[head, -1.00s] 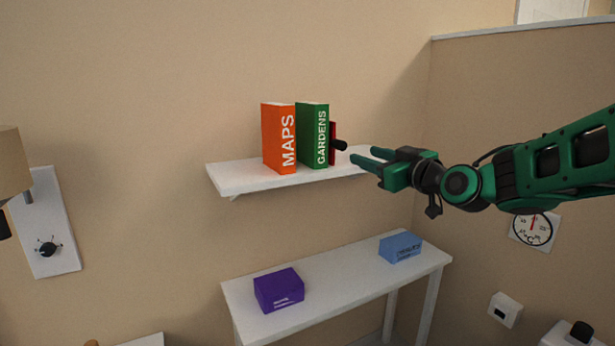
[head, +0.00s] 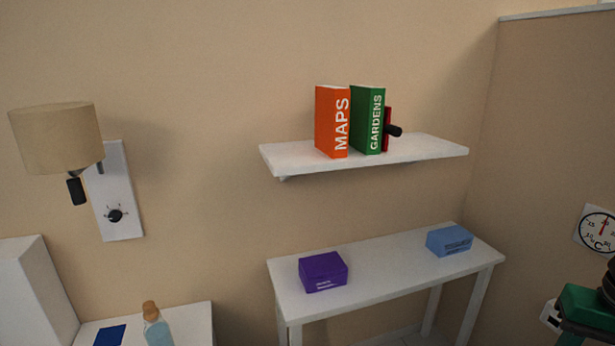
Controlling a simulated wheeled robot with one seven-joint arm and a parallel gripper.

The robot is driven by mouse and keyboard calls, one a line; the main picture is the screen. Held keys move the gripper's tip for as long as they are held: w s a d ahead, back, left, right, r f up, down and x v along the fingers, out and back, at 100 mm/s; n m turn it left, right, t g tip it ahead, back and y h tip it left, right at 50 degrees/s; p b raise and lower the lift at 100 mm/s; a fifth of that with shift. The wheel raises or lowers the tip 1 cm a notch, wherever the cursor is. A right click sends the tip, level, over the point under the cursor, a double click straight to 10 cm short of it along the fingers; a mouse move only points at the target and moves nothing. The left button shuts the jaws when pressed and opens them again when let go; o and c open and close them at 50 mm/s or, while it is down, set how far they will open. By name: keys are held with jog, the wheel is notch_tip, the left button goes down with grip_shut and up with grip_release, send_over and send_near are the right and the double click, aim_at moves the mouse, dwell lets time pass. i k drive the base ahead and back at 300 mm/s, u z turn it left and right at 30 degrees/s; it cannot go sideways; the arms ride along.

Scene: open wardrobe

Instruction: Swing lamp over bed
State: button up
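The lamp (head: 57,138) is at the left of the head view, with a beige drum shade and a dark handle (head: 76,191) hanging below it. It is mounted on a white wall plate (head: 119,190) that carries a black knob (head: 115,215). No bed can be made out for certain; a white block at the lower left edge is cut off by the frame.
A wall shelf (head: 280,158) holds an orange MAPS book (head: 332,120) and a green GARDENS book (head: 368,118). Below, a white table (head: 390,283) bears a purple box (head: 323,271) and a blue box (head: 449,241). A bottle (head: 156,328) stands on a white surface (head: 190,318) at the lower left.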

aim_at(53, 138)
jog(key=u, duration=1.55)
